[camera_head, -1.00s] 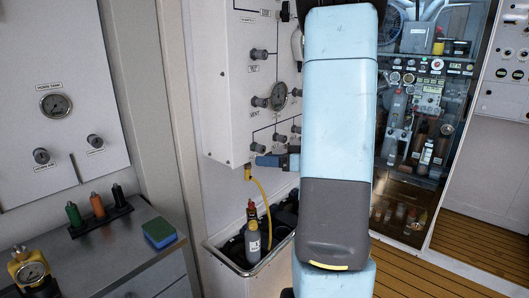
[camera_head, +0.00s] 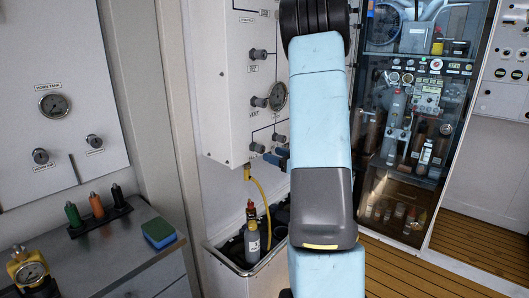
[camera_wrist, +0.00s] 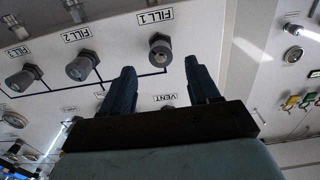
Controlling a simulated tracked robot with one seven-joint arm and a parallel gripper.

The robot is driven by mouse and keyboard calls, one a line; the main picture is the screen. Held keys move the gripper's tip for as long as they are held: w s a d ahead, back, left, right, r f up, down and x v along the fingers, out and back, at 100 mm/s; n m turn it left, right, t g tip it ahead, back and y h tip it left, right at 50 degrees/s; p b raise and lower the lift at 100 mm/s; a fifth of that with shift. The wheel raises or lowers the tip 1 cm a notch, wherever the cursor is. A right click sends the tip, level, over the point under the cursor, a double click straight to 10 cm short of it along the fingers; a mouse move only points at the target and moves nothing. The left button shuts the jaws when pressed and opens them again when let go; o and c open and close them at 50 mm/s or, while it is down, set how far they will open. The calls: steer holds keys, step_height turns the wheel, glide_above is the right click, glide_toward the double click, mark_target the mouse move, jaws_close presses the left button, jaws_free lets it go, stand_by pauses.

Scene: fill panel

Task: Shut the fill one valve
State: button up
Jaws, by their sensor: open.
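The fill one valve is a grey round knob (camera_wrist: 160,48) on the white panel, under an upside-down FILL 1 label in the wrist view. In the head view it appears to be the leftmost knob (camera_head: 257,147) of the lower row. My gripper (camera_wrist: 159,65) is open, with its two dark blue fingers to either side of the knob in the picture. No contact with the knob shows, and the depth gap is hard to judge. In the head view my gripper (camera_head: 275,160) shows partly at the panel's lower edge, the rest hidden behind my arm.
The FILL 2 knob (camera_wrist: 82,67) and FILL 3 knob (camera_wrist: 24,78) are left of it in the wrist view. A pressure gauge (camera_head: 278,96) is above on the panel (camera_head: 222,90). Below, a yellow hose (camera_head: 263,190) runs down to a bin (camera_head: 215,255) holding a bottle (camera_head: 252,240).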

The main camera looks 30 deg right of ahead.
mark_target(263, 150)
steer(key=shift+x, duration=2.95)
steer(key=shift+c, duration=0.3)
steer(key=c, duration=1)
